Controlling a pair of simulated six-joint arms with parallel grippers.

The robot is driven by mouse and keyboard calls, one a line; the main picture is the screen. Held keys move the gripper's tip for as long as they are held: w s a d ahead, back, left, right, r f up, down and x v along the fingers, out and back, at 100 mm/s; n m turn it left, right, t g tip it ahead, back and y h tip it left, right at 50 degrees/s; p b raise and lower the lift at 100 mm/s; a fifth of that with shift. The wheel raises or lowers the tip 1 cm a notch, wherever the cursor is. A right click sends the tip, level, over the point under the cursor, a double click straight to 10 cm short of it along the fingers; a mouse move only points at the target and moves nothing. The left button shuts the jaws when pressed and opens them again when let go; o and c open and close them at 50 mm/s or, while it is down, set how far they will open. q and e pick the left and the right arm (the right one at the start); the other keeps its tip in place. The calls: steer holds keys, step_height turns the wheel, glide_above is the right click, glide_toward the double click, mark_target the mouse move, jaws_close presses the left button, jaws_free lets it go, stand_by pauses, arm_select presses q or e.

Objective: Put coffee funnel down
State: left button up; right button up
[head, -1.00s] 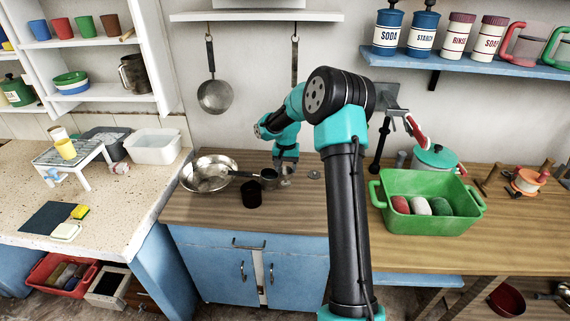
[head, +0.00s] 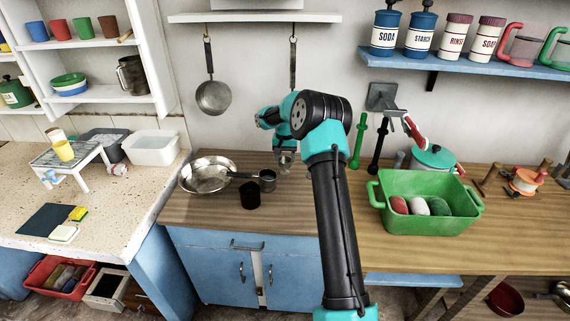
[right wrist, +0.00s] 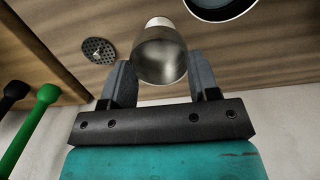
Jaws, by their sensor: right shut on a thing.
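The coffee funnel (right wrist: 160,55) is a smooth metal piece, tapering to a small pale end. In the right wrist view it sits between the two fingers of my right gripper (right wrist: 162,85), which is shut on it. I cannot tell whether the funnel touches the counter. My left gripper is not in view.
A black cup (head: 250,194) stands in front. A perforated metal disc (right wrist: 99,50) lies nearby. A green tub (head: 430,222) is on the right; the counter's front middle is clear.

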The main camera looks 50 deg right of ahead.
mark_target(285, 162)
steer(key=shift+w+d+f, duration=0.1)
steer(key=shift+f, duration=1.7)
steer(key=shift+f, duration=0.1)
steer(key=o, duration=0.9)
step_height(285, 162, up, 12)
steer(key=shift+w+d, duration=0.15)
steer(key=shift+d, duration=0.05)
